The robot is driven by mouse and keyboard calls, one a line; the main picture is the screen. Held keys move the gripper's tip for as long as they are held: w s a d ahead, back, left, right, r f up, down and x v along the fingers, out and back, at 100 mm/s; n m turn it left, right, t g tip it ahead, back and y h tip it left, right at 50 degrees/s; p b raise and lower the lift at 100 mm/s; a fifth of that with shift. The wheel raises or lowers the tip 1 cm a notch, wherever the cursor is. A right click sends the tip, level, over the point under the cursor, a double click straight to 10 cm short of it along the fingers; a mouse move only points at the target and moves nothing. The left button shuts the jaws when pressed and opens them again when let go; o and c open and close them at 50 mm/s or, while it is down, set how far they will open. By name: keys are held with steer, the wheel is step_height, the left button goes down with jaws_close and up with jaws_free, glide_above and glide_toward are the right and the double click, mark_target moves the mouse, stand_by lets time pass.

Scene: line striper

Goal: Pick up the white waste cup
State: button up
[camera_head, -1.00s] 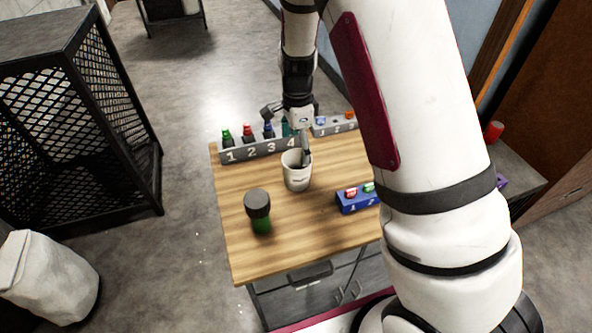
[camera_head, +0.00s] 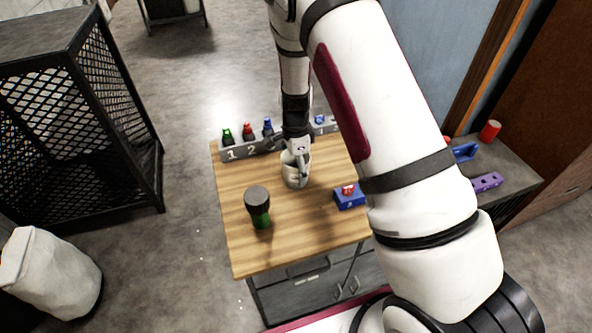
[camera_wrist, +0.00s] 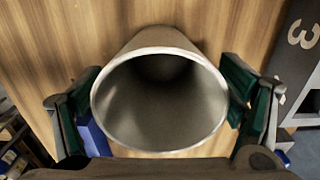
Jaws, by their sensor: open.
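The white waste cup (camera_head: 292,176) stands upright on the wooden table, partly hidden by my gripper in the head view. In the wrist view, the cup (camera_wrist: 160,100) fills the middle, its open mouth facing the camera; its inside looks empty. My gripper (camera_wrist: 160,108) is open, with one green-padded finger on each side of the cup's rim. The left finger is close to the rim and the right finger is very near it; I cannot tell whether either touches. In the head view, my gripper (camera_head: 299,165) is right over the cup.
A blue block (camera_head: 349,199) with a red piece is to the right. A grey numbered rack (camera_head: 234,153) with small bottles lies behind. A black mesh bin (camera_head: 105,120) stands left.

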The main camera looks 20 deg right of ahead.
steer(key=c, duration=1.3)
steer(key=shift+o, duration=0.2)
